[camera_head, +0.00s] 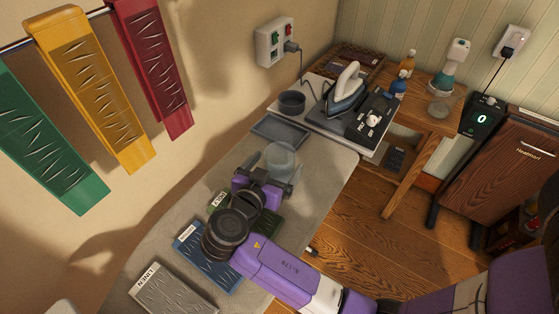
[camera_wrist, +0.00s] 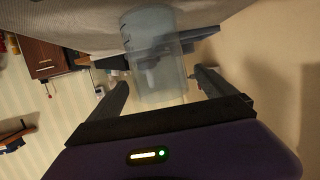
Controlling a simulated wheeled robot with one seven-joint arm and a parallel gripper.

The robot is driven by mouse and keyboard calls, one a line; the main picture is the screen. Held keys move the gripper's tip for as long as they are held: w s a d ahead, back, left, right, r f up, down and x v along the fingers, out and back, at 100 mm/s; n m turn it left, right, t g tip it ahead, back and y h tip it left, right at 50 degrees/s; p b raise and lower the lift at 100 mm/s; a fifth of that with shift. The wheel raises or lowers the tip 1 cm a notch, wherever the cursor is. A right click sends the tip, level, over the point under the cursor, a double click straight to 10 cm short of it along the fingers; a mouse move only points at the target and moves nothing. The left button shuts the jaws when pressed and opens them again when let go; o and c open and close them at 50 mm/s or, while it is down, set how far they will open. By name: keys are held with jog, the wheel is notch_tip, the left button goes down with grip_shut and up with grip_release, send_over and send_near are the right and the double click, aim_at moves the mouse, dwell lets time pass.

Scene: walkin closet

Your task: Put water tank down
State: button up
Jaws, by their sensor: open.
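The water tank (camera_head: 281,158) is a clear, bluish, translucent cup-like container. It stands on the grey ironing board (camera_head: 318,190), just short of the dark tray. In the wrist view the tank (camera_wrist: 157,55) appears upside down, with its base towards the board surface at the top. My gripper (camera_head: 273,173) is open, with its fingers spread around the near part of the tank. In the wrist view my gripper (camera_wrist: 162,88) has one finger on each side of it, with visible gaps. Whether a finger touches it cannot be told.
A dark tray (camera_head: 279,131) lies just beyond the tank.

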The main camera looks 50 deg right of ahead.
jog(key=b+v, duration=0.1)
jog(key=v, duration=0.8)
dwell(0.3)
